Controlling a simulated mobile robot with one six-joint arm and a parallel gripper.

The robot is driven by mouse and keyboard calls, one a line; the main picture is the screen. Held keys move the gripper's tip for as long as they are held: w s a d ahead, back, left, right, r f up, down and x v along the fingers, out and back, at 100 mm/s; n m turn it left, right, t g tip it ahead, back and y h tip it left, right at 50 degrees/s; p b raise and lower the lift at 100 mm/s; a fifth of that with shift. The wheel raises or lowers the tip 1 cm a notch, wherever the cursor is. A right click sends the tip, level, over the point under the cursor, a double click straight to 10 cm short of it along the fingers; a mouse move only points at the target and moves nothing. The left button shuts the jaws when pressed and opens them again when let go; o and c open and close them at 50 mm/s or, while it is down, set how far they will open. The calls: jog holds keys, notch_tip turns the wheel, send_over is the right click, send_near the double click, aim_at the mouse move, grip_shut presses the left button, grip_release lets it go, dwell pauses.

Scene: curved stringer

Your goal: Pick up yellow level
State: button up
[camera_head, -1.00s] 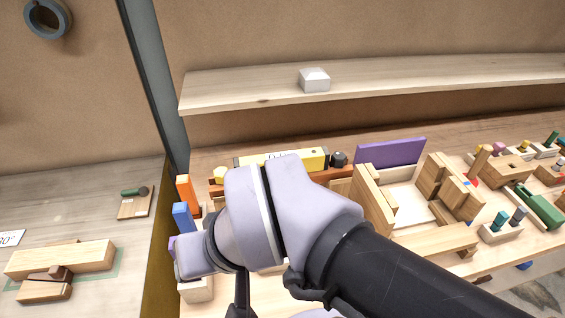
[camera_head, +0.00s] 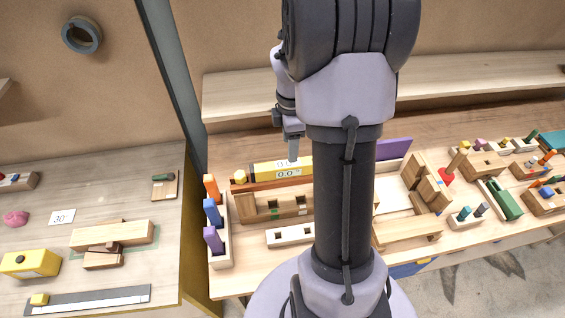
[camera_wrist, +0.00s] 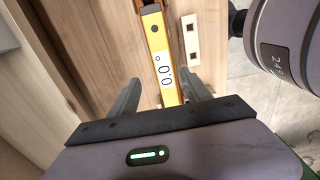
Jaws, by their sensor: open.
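The yellow level (camera_head: 270,169) lies lengthwise on a reddish-brown wooden rest at the back of the right bench. Its label reads 0.0°, and its right part is hidden behind my arm. In the wrist view the yellow level (camera_wrist: 157,38) runs up the picture between my two fingers. My gripper (camera_head: 293,152) is just above the level in the head view, pointing down. In the wrist view my gripper (camera_wrist: 162,84) is open, with one finger on each side of the level. I cannot tell how much height separates them.
An upper shelf (camera_head: 235,95) runs behind my gripper. A holder with orange, blue (camera_head: 212,212) and purple pieces stands left of the level. A white block with holes (camera_head: 290,236) lies in front. A purple panel (camera_head: 393,148) and wooden trays stand to the right. A dark post (camera_head: 172,75) divides the benches.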

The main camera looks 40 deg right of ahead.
aim_at(288, 165)
jog(key=f, duration=0.5)
jog(key=f+b, duration=0.1)
jog(key=f, duration=0.2)
jog(key=shift+s+a+f, duration=0.1)
jog(key=shift+a+f, duration=0.05)
jog(key=shift+a, duration=0.25)
jog(key=shift+s, duration=0.1)
jog(key=shift+c, duration=0.8)
grip_shut()
